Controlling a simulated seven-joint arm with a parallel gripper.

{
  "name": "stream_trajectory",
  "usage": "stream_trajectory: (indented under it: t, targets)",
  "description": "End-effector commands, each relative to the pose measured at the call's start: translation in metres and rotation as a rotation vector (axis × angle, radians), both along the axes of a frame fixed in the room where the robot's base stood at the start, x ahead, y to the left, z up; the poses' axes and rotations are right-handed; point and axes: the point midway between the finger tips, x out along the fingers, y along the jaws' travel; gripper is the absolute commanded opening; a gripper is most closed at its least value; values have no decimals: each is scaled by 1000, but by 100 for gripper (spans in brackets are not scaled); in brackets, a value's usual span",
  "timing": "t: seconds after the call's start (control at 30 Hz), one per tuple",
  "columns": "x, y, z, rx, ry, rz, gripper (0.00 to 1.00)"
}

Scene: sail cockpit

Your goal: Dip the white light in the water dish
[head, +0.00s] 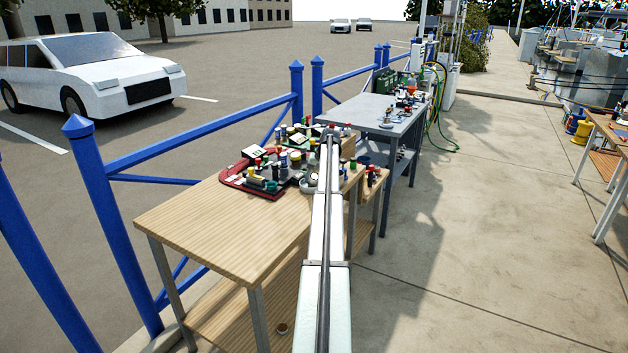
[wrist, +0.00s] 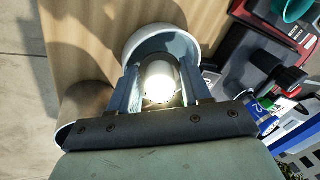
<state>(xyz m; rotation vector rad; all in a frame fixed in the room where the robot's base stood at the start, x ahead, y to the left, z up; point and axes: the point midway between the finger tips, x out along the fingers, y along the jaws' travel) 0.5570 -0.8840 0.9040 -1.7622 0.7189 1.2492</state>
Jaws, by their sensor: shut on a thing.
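My gripper (wrist: 162,78) is shut on the white light (wrist: 160,88), which glows between the two fingers in the wrist view. A round pale dish (wrist: 134,45) with a darker bluish inside lies just beyond the fingertips; I take it to be the water dish. The light overlaps the dish's near part in this view. I cannot tell whether the light touches the water or hangs above it. In the head view my arm covers the light, and the gripper's fingers cannot be made out. A pale round rim (head: 308,185) beside my arm there may be the dish.
A tan cylindrical container (wrist: 82,108) stands close left of the gripper. A red tray (head: 240,183) with several small items lies left of my arm. The wooden table (head: 215,212) is bare at its near end. A grey table (head: 375,113) stands behind.

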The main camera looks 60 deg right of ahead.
Motion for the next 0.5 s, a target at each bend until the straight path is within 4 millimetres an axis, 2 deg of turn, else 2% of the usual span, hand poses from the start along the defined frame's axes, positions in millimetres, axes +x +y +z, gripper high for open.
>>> stream_trajectory:
  t: [0.5]
  targets:
    - [-1, -1, 36, -3, -1, -1, 18]
